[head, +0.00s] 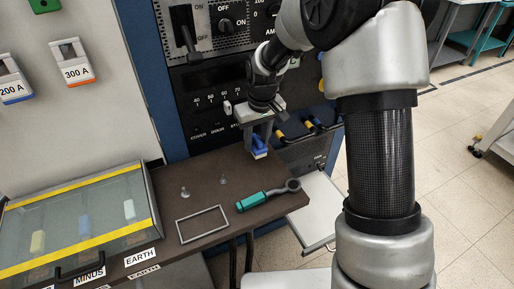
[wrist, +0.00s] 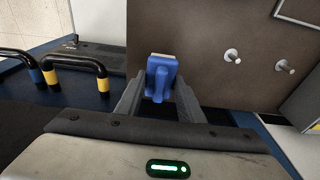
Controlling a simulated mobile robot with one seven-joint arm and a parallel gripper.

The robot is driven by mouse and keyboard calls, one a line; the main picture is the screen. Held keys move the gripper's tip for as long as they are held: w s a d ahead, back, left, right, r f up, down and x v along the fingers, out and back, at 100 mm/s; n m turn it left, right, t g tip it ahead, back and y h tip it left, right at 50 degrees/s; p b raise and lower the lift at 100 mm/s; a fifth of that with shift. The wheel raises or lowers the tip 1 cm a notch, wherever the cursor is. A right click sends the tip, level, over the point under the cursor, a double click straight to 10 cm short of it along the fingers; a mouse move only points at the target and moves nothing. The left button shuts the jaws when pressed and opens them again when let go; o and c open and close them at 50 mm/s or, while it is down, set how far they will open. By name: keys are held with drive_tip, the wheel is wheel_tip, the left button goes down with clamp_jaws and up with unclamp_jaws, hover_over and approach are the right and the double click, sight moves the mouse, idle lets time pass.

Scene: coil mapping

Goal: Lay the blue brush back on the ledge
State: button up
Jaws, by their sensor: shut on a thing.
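My gripper (head: 262,140) is shut on the blue brush (head: 259,147) and holds it above the back of the brown ledge (head: 215,168), in front of the dark panel. In the wrist view the blue brush (wrist: 161,78) sits between the two fingers of my gripper (wrist: 160,98), with a pale strip at its far end. The brown ledge (wrist: 195,40) lies beyond it in the wrist view. Any gap between brush and ledge is hard to judge.
A glass-lidded box (head: 85,215) stands at the left. Black and yellow handles (wrist: 75,68) stick out near the panel. Bare ledge lies behind the pegs.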

sight(257, 148)
drive_tip(key=shift+f, duration=1.4)
drive_tip(key=shift+f+b, duration=0.15)
drive_tip(key=shift+b, duration=0.15)
drive_tip(key=o, duration=1.1)
